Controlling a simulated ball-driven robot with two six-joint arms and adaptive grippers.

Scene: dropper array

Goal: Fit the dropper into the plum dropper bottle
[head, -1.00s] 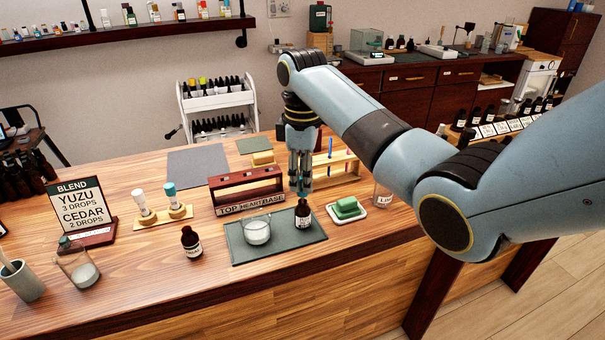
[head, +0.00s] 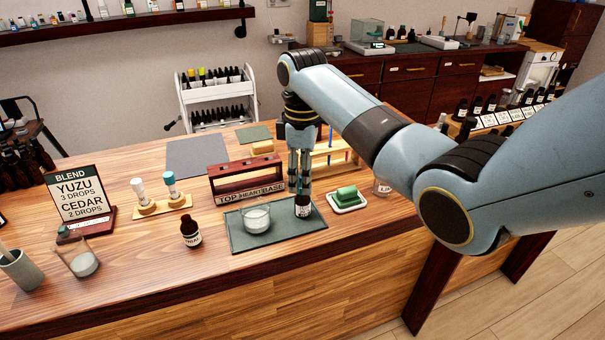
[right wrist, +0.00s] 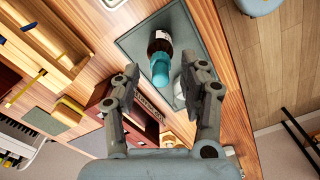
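A dark bottle (head: 302,207) with a white label stands on the grey-green mat (head: 236,240). In the right wrist view, the bottle (right wrist: 158,44) has a teal dropper top (right wrist: 160,72) in line with its neck; I cannot tell how far it is seated. My right gripper (head: 301,190) is directly above the bottle, pointing down. In the right wrist view, its fingers (right wrist: 160,72) are spread, one on each side of the teal top, with a gap visible on the left. A second dark bottle (head: 190,232) stands left of the mat. My left gripper is out of view.
A glass beaker (head: 256,218) stands on the mat close left of the bottle. The dark red rack (head: 240,172) and wooden rack (head: 340,160) stand behind. A dish with green blocks (head: 347,199) is to the right. A stand (head: 160,207) holds two droppers.

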